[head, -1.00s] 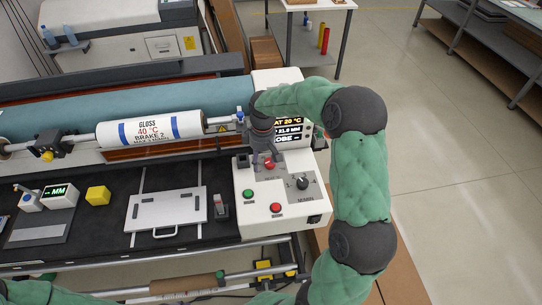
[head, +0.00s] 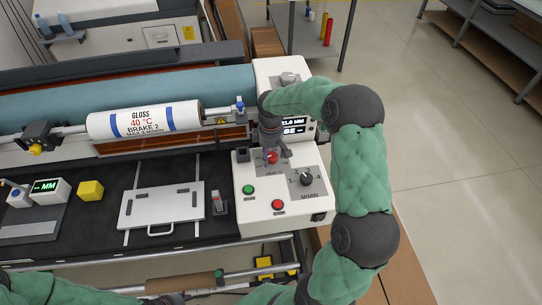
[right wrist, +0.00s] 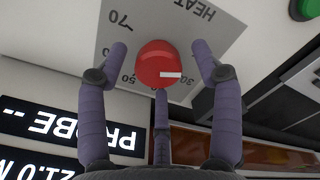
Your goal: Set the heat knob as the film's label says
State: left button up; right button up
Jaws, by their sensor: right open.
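The film roll (head: 144,120) is white with blue bands; its label reads GLOSS, 40 °C, BRAKE 2, MAX 3 M/MIN. The red heat knob (head: 271,158) is on the white control box. In the right wrist view the knob (right wrist: 159,64) has a white pointer mark aimed right; the HEAT scale (right wrist: 190,30) is upside down, with 70 and 50 readable. My right gripper (head: 277,153) is over the knob. In the right wrist view its fingers (right wrist: 160,68) are open, spread around the knob; I cannot tell whether any touches. My left gripper is out of view.
A black M/MIN knob (head: 306,179), a green button (head: 248,190) and a red button (head: 278,204) sit close by on the box. The display (head: 294,127) is partly hidden by my arm. A white plate (head: 161,205) and a yellow block (head: 90,190) lie left.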

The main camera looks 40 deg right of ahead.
jog(key=shift+f, duration=0.4)
jog(key=shift+c, duration=0.3)
jog(key=c, duration=1.1)
